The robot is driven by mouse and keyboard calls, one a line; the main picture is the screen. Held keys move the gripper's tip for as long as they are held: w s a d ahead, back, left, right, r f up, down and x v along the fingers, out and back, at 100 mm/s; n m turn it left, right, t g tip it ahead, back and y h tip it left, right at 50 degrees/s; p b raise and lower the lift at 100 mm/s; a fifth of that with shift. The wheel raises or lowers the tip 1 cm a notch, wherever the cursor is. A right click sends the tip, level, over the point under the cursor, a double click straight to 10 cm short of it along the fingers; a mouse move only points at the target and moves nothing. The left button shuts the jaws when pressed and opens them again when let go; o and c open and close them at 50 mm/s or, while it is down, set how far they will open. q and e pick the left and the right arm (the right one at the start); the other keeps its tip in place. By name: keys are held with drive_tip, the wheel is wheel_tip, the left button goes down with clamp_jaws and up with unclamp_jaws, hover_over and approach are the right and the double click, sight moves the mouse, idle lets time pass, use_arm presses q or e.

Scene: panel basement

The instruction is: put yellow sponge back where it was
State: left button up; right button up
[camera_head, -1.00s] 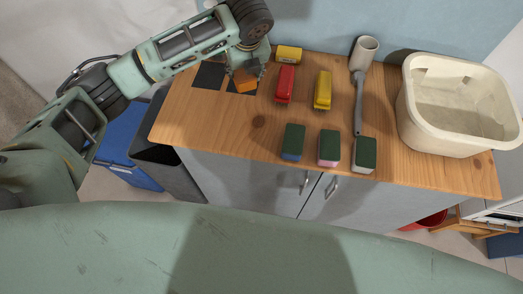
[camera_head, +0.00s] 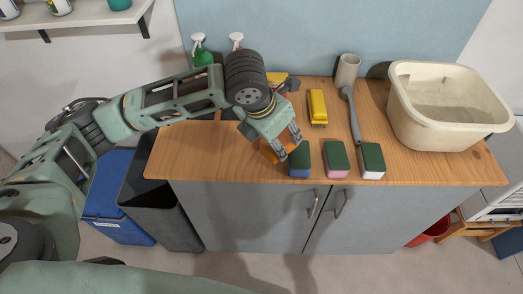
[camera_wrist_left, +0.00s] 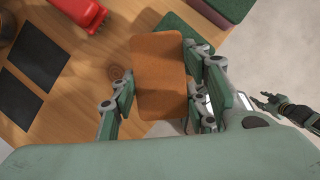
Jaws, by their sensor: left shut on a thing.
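My left gripper (camera_head: 282,146) is shut on an orange-yellow sponge (camera_wrist_left: 160,78), with a finger on either side of it. In the head view the sponge (camera_head: 268,150) shows partly under the gripper, near the front edge of the wooden top. Just right of it stands a green-topped sponge with a blue base (camera_head: 299,162). To the right are a pink-based sponge (camera_head: 335,162) and a white-based one (camera_head: 371,163). Two dark squares (camera_wrist_left: 22,92) lie left in the wrist view, bare. My right gripper (camera_wrist_left: 270,103) seems to show far right, small.
A yellow brush (camera_head: 317,106), a grey-handled tool (camera_head: 353,115) and a cream basin (camera_head: 450,125) stand on the wooden top (camera_head: 200,160). A red brush (camera_wrist_left: 78,10) shows in the wrist view. Spray bottles (camera_head: 201,52) stand behind my arm. A dark bin (camera_head: 155,205) is left of the cabinet.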

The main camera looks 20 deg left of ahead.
use_arm(q)
drive_tip(key=a, duration=0.1)
drive_tip(key=a+f, duration=0.2)
drive_tip(key=a, duration=0.1)
drive_tip(key=shift+s+a+f+p, duration=0.1)
drive_tip(key=shift+s+f+p, duration=0.05)
drive_tip(key=shift+s+p, duration=0.2)
drive_tip(key=shift+a+f, duration=0.1)
drive_tip(key=shift+f, duration=0.05)
wheel_tip(320, 180, down, 4)
drive_tip(key=shift+r+p, duration=0.1)
drive_tip(key=shift+p, duration=0.35)
use_arm(e)
drive_tip(key=shift+s+a+r, duration=0.3)
drive_tip(key=shift+r, duration=0.15)
drive_tip(key=shift+s+a+r, duration=0.25)
drive_tip(key=shift+r, duration=0.2)
use_arm(q)
drive_tip(key=shift+f, duration=0.25)
drive_tip(key=o, duration=1.1)
use_arm(e)
drive_tip(key=shift+d, duration=0.35)
use_arm(q)
drive_tip(key=shift+r, duration=0.1)
